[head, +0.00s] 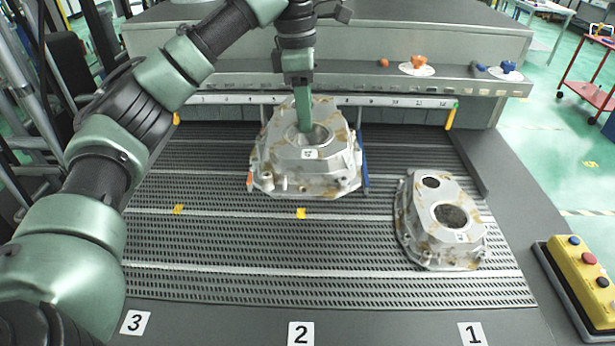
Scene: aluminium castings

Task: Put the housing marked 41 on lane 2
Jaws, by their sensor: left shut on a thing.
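A large cast aluminium housing (285,165) with brown stains is at the back middle of the slotted table, roughly in line with the number 2 card (300,334). It has a small white label whose number is too small to read surely. My left gripper (304,128) reaches down from above and is shut on this housing at its round top opening. I cannot tell whether the housing touches the table. A second, flatter housing (420,215) with two round holes lies at the right, behind the number 1 card (471,334); its label is unclear. My right gripper is not in view.
The slotted table (220,255) is clear at the left and front middle. A number 3 card (135,322) marks the left. Yellow tabs (301,213) lie on a pale strip. A yellow button box (580,275) stands at the right. A raised metal ledge (440,85) closes the back.

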